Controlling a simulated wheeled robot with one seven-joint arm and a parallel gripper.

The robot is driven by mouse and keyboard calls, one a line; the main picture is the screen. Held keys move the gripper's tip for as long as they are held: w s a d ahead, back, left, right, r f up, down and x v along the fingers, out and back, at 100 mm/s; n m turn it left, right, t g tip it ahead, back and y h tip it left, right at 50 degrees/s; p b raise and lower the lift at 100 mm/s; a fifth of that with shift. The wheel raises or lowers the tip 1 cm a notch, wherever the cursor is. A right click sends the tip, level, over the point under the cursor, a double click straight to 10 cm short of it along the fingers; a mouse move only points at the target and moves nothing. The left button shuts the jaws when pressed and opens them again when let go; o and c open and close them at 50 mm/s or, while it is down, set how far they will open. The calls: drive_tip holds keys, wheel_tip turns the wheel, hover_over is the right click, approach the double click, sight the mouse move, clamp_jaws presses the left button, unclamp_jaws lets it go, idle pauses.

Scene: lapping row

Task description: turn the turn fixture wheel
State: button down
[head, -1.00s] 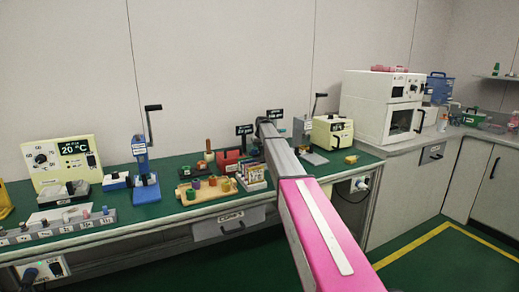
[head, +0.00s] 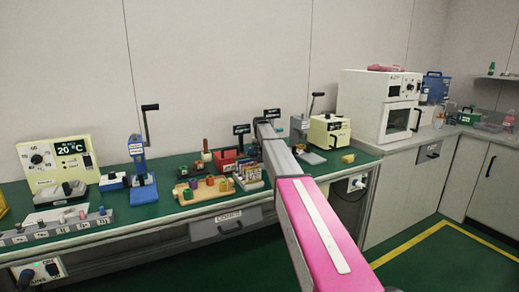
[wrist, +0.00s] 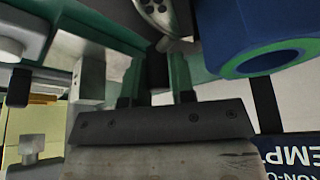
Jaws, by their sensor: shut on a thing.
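My gripper (wrist: 158,75) shows in the wrist view with its two green fingers close on either side of a dark upright piece. It is shut on this piece, which looks like part of the turn fixture wheel (wrist: 157,12). The wheel seems to be the grey round metal part with small holes at the top edge, mostly cut off by the frame. In the head view my pink and grey arm reaches to the back of the bench, and its far end hides the gripper and the wheel.
A large blue part with a green ring (wrist: 268,60) is close at the right in the wrist view. Open floor lies in front.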

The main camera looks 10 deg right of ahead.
drive_tip(key=shift+s+d+m+g+h, duration=0.15)
drive_tip(key=shift+s+d+m+h, duration=0.2)
drive_tip(key=shift+s+m, duration=0.4)
drive_tip(key=shift+s+d+m+g+h, duration=0.15)
drive_tip(key=shift+s+d+m+h, duration=0.2)
drive_tip(key=shift+m, duration=0.6)
drive_tip(key=shift+s+d+m+g+h, duration=0.2)
drive_tip(key=shift+s+m, duration=0.4)
drive_tip(key=shift+m, duration=0.25)
drive_tip(key=shift+s+d+m+g+h, duration=0.1)
drive_tip(key=shift+s+m+g+h, duration=0.1)
drive_tip(key=shift+s+m, duration=0.55)
drive_tip(key=shift+s+a+m+g+h, duration=0.1)
drive_tip(key=shift+s+m+g+h, duration=0.15)
drive_tip(key=shift+s+m, duration=0.45)
drive_tip(key=shift+s+m+g+h, duration=0.15)
drive_tip(key=shift+s+m+g, duration=0.1)
drive_tip(key=shift+m, duration=0.85)
drive_tip(key=shift+s+a+m+g, duration=0.2)
drive_tip(key=shift+s+m+g, duration=0.1)
drive_tip(key=shift+s+m, duration=0.4)
drive_tip(key=shift+s+a+m+g, duration=0.15)
drive_tip(key=shift+s+m+g, duration=0.2)
drive_tip(key=shift+m, duration=0.55)
drive_tip(key=shift+s, duration=0.1)
drive_tip(key=shift+a, duration=0.1)
drive_tip(key=c, duration=1)
unclamp_jaws()
drive_tip(key=shift+r, duration=0.1)
